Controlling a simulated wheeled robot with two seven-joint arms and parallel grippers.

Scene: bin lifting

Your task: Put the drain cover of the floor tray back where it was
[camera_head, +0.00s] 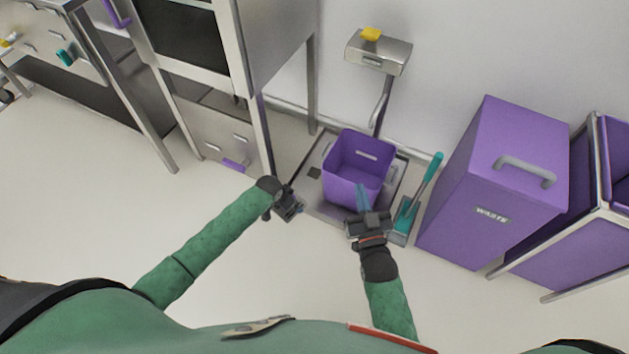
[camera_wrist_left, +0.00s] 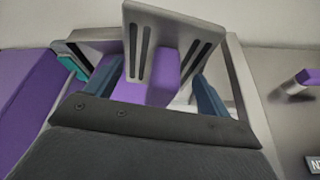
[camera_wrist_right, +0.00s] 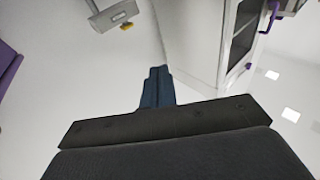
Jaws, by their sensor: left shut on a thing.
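The drain cover (camera_wrist_left: 140,50) is a grey slotted metal plate, seen in the left wrist view. The bin stands in the tray. My right gripper (camera_head: 363,197) is in front of the bin; its fingers are together and empty in the right wrist view (camera_wrist_right: 157,75).
A teal-handled tool (camera_head: 427,180) stands right of the tray. A purple waste container (camera_head: 475,180) stands farther right. A steel cabinet on legs (camera_head: 225,125) is at the left. The floor in front is clear.

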